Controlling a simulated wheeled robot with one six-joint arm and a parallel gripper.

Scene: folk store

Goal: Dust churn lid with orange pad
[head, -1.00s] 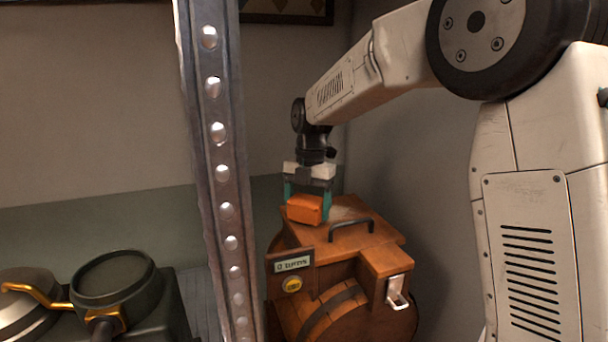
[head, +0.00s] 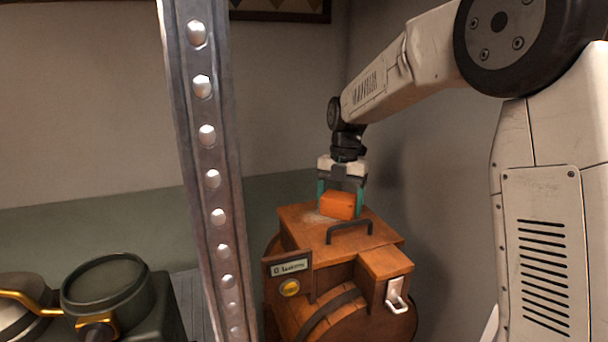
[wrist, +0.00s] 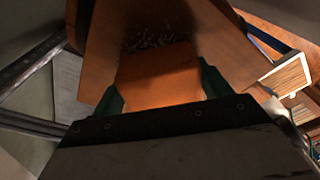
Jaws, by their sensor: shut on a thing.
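The wooden churn (head: 345,312) stands in the corner with a flat wooden lid (head: 305,232) on top. The lid has a dark handle (head: 349,231) near its front. My gripper (head: 342,200) is shut on the orange pad (head: 340,206), with a teal finger on each side of it. The pad is at the lid's top, behind the handle; its underside is hidden, so I cannot tell how firmly it touches. Pale dust (head: 316,216) lies on the lid left of the pad. The wrist view shows the pad (wrist: 158,78) and light specks (wrist: 152,42) on the wood beyond it.
A perforated metal post (head: 208,165) stands left of the churn. A dark round-topped machine (head: 108,285) with brass fittings is at the lower left. A sign plate (head: 288,267) and a metal latch (head: 396,297) stick out at the churn's front. Walls close in behind.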

